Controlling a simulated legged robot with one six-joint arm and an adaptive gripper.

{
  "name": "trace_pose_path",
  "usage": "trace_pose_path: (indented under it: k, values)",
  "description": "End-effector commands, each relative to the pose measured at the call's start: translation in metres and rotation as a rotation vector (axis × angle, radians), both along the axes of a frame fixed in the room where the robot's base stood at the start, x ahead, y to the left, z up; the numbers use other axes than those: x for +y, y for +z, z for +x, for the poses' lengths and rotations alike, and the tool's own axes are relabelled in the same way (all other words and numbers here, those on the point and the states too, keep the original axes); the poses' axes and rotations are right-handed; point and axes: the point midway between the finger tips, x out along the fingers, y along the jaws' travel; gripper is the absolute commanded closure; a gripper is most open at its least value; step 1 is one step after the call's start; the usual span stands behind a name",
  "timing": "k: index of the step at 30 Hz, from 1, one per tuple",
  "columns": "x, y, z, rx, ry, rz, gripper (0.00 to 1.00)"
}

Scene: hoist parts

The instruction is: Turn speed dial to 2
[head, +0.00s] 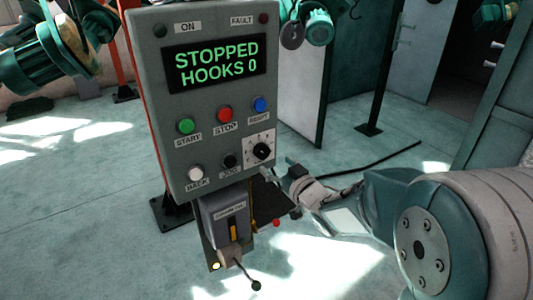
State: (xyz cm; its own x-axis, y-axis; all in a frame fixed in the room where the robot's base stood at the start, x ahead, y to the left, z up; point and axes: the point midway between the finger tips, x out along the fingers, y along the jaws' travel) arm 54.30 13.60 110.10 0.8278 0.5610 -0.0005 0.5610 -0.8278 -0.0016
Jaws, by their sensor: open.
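The speed dial (261,151) is a black knob on a white scale plate at the lower right of a grey control panel (170,75). The scale's numbers and the knob's pointer are too small to read. My arm comes in from the right. My gripper (268,176) is just below and to the right of the dial, near the panel's lower right corner, apart from the knob as far as I can see. It is open and holds nothing. Its fingertips are small and partly unclear against the panel edge.
The panel display (215,64) reads STOPPED, HOOKS 0. A lever box (226,222) hangs below. Teal hoist parts (306,24) stand behind.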

Motion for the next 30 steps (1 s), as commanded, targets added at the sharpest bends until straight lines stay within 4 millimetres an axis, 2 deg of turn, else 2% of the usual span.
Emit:
trace_pose_path:
  k: [3, 9, 20, 21, 23, 24, 26, 27, 30]
  values:
    - [0.014, 0.000, 0.019, -0.001, 0.002, -0.001, 0.07]
    - [0.028, 0.000, 0.040, 0.000, 0.000, 0.000, 0.07]
    - [0.031, 0.000, 0.046, 0.000, -0.001, 0.000, 0.07]
    - [0.031, 0.000, 0.047, 0.000, -0.001, 0.000, 0.16]
    - [0.031, 0.000, 0.047, -0.001, -0.001, -0.001, 0.43]
    - [0.031, 0.000, 0.047, -0.001, -0.001, -0.001, 0.61]
    - [0.031, 0.000, 0.047, -0.001, -0.001, -0.001, 0.87]
    - [0.031, 0.000, 0.047, -0.001, -0.002, -0.001, 0.90]
    - [0.031, 0.000, 0.047, -0.001, -0.002, -0.001, 0.90]
